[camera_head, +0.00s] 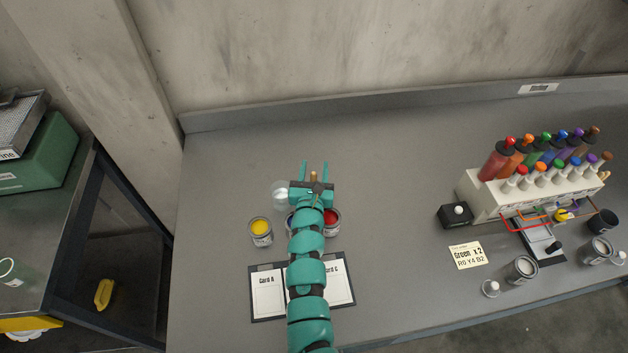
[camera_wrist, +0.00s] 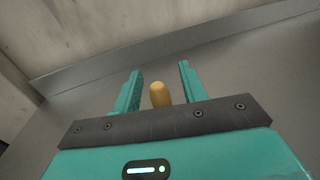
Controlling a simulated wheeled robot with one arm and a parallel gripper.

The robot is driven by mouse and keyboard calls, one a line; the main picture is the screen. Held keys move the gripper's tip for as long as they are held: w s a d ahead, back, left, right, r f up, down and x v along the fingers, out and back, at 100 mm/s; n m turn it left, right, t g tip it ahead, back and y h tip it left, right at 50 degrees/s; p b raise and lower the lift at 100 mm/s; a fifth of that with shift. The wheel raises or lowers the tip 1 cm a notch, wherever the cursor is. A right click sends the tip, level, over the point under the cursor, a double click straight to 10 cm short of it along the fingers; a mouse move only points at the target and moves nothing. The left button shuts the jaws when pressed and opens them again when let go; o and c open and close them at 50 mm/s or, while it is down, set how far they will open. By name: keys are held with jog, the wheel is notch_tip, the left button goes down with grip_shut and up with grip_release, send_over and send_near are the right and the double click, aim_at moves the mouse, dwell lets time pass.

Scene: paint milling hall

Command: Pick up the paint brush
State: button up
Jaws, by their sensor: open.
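My gripper (camera_head: 314,170) is open above the grey workbench, with its teal fingers pointing toward the back wall. A tan, rounded handle end (camera_head: 314,176), which looks like the paint brush, shows between the finger bases. In the wrist view the same tan end (camera_wrist: 160,94) stands between the two open fingers of my gripper (camera_wrist: 161,85), with a gap on each side. The rest of the brush is hidden behind my gripper. A clear glass or jar (camera_head: 281,194) is just left of my gripper.
Yellow (camera_head: 261,232) and red (camera_head: 331,222) paint cans flank my arm; a blue one is mostly hidden. A card board (camera_head: 267,292) lies in front. A paint bottle rack (camera_head: 486,197), a black box (camera_head: 455,215) and grey cans (camera_head: 522,270) are at right. The bench behind my gripper is clear.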

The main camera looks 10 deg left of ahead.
jog(key=shift+s, duration=0.15)
jog(key=shift+c, duration=1.3)
grip_shut()
jog(key=shift+r, duration=0.1)
notch_tip(320, 180, up, 10)
jog(key=p, duration=0.2)
